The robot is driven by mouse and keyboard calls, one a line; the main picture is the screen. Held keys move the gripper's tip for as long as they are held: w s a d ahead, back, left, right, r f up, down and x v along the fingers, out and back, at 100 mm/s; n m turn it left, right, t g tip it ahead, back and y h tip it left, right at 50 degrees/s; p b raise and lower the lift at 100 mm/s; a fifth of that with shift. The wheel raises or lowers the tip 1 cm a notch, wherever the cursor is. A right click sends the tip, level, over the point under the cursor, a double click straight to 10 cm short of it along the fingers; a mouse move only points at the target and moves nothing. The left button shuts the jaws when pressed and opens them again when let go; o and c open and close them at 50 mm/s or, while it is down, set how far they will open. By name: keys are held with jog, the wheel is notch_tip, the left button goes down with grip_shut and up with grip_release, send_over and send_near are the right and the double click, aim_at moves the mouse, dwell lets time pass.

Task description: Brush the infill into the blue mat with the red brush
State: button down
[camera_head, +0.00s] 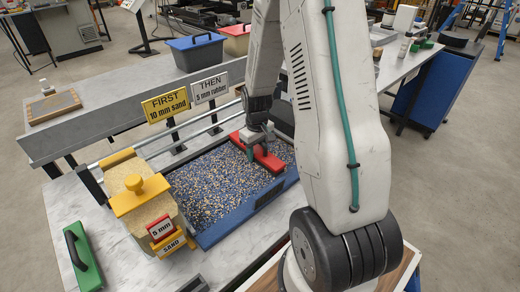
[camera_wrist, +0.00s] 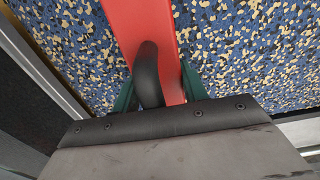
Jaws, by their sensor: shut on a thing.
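The red brush (camera_head: 262,156) lies across the speckled infill near the back right of the blue mat's tray. Its red body and black handle (camera_wrist: 147,75) also show in the wrist view. My gripper (camera_head: 250,148) is shut on the black handle, with a green finger on each side of it. The blue mat (camera_head: 222,182) is covered with tan and dark infill, with blue showing between the grains. The brush's underside is hidden, so I cannot tell how firmly it touches the infill.
A yellow-topped sand box (camera_head: 140,196) labelled "5 mm" and "SAND" stands at the tray's left. A green float (camera_head: 83,258) lies at the front left. Signs reading "FIRST 10 mm sand" (camera_head: 166,105) and "THEN 5 mm rubber" (camera_head: 209,88) stand behind.

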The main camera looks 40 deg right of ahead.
aim_at(194, 197)
jog(key=shift+d, duration=3.3)
jog(key=shift+a, duration=0.1)
jog(key=shift+a, duration=15.9)
jog(key=shift+d, duration=3.25)
jog(key=shift+a, duration=3.25)
